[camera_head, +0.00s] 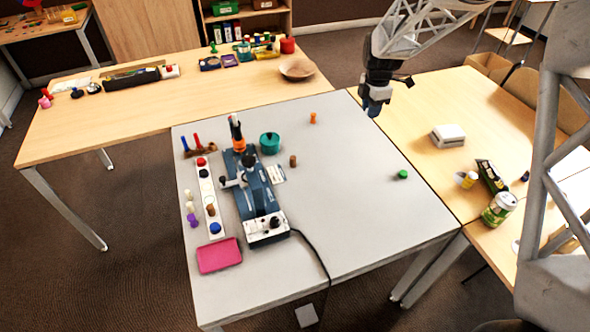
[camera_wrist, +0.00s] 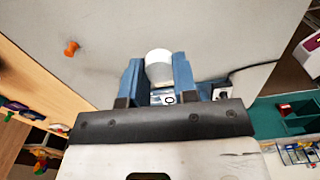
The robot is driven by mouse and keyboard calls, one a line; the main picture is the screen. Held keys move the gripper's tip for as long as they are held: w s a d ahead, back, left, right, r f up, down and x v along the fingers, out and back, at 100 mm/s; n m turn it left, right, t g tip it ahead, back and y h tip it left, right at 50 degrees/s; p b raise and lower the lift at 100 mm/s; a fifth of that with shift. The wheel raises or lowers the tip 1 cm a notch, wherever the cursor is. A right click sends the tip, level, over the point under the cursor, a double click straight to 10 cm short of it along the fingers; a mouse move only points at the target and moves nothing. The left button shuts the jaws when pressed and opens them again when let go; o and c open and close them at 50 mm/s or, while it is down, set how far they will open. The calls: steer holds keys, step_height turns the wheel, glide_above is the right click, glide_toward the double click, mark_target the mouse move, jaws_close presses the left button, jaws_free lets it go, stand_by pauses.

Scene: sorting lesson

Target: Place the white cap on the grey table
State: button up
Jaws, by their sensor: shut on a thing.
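The white cap (camera_wrist: 158,66) shows in the wrist view as a pale round piece between the blue fingers of my gripper (camera_wrist: 158,84). My gripper is shut on it. In the head view my gripper (camera_head: 375,104) hangs at the far right corner of the grey table (camera_head: 345,200), near its edge with the wooden table. I cannot make out the cap there. The grey table top also shows in the wrist view (camera_wrist: 215,30), beyond the fingers.
An orange peg (camera_head: 313,118) and a green piece (camera_head: 402,174) stand on the grey table. A blue machine (camera_head: 257,190), a teal pot (camera_head: 269,143) and a pink tray (camera_head: 219,255) fill its left side. Its middle and right are mostly clear.

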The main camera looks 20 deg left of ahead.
steer(key=s+a+n, duration=0.2)
steer(key=a+n, duration=0.1)
steer(key=a, duration=1.2)
steer(key=n, duration=1)
glide_above(185, 166)
step_height(185, 166, down, 11)
steer(key=shift+d+f, duration=0.1)
steer(key=shift+f, duration=0.25)
steer(key=shift+f, duration=3.15)
steer(key=shift+f, duration=0.1)
steer(key=shift+f, duration=1.75)
